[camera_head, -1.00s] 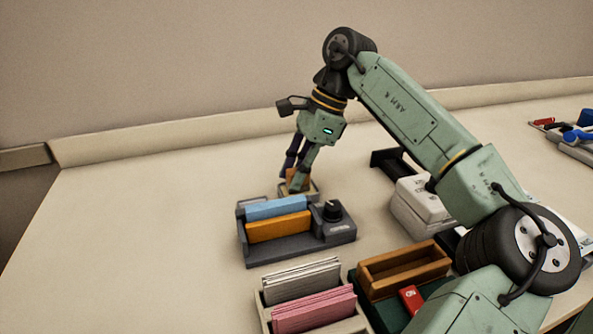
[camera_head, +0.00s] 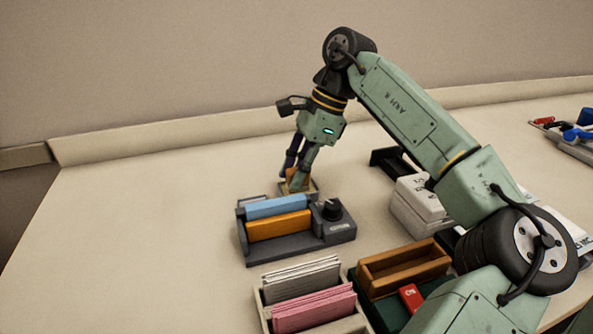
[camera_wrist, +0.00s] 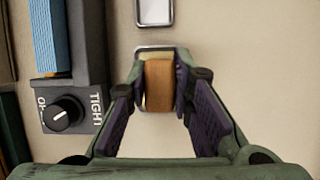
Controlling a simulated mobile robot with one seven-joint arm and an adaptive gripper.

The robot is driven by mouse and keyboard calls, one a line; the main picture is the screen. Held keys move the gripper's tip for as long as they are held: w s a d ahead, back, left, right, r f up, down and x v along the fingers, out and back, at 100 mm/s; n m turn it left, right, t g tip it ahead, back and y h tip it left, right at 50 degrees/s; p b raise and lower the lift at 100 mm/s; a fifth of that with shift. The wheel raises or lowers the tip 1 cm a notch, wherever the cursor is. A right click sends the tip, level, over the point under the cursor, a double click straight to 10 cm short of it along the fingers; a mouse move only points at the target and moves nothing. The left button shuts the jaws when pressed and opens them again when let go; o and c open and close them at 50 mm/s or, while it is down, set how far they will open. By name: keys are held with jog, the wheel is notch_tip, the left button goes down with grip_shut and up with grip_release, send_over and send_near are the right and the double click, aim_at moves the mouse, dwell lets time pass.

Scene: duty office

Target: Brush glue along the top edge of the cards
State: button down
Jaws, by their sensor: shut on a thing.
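My gripper (camera_head: 296,181) points down behind the dark grey clamp (camera_head: 338,236). It is shut on a wooden block-shaped piece, seemingly the brush (camera_wrist: 160,84), which also shows between the fingers in the head view. The brush is over or in a small metal-rimmed dish (camera_wrist: 150,49) with pale yellow content, likely glue. I cannot tell whether its hidden lower end touches the content. The clamp holds blue cards (camera_head: 276,206) and orange cards (camera_head: 279,225) upright. Its black knob (camera_wrist: 63,114) sits beside "TIGHT" and "OK" lettering.
A second metal-rimmed dish (camera_wrist: 154,12) lies near the first. A cream tray (camera_head: 352,322) with white and pink cards, a wooden box (camera_head: 403,268) and white boxes (camera_head: 416,202) stand in front and right. The left tabletop is clear.

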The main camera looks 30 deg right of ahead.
jog(key=shift+r+p, duration=2.8)
jog(key=shift+r, duration=0.7)
jog(key=shift+f, duration=0.1)
